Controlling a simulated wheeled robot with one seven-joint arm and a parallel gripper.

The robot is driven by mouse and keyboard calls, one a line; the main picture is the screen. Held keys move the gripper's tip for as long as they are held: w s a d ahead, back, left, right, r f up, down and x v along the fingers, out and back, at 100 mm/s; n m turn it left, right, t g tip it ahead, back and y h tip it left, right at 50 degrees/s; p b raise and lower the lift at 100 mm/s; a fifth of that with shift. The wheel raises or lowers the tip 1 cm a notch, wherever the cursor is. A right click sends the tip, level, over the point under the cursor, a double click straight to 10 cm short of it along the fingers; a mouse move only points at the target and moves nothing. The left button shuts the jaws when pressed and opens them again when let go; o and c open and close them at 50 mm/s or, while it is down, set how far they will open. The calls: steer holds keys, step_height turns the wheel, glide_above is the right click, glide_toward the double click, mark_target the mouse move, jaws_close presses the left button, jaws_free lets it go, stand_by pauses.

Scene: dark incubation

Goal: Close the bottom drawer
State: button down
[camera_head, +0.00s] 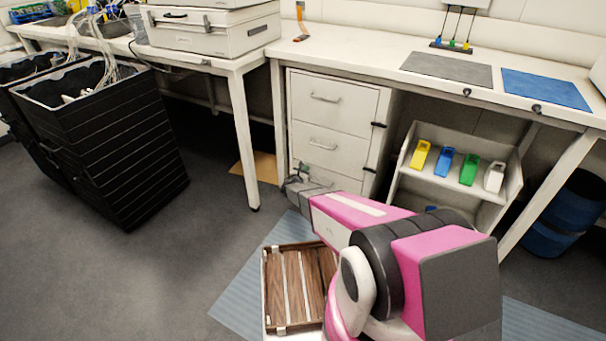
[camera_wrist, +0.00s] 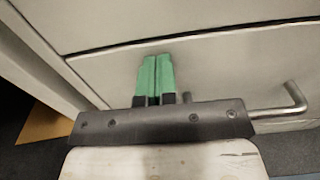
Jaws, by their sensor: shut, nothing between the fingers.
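A white cabinet (camera_head: 386,110) with stacked drawers stands under the bench in the head view. Its top and middle drawers look closed. The bottom drawer (camera_head: 322,178) is partly hidden behind my gripper and arm. My gripper (camera_head: 303,168) is in front of the cabinet's lower left part. In the wrist view my gripper's green fingers (camera_wrist: 155,80) are together and empty, against or just before a white drawer front (camera_wrist: 225,75). A metal bar handle (camera_wrist: 291,100) sticks out to the right of the fingers. I cannot tell how far the bottom drawer stands out, or whether the fingertips touch it.
A shelf rack (camera_head: 452,165) with coloured bins stands right of the cabinet. A bench leg (camera_head: 244,140) is to the left. A black bin (camera_head: 125,150) stands farther left. The grey floor (camera_head: 200,245) between bin and arm is clear.

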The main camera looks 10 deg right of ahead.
steer(key=shift+w+d, duration=0.15)
steer(key=shift+w, duration=0.25)
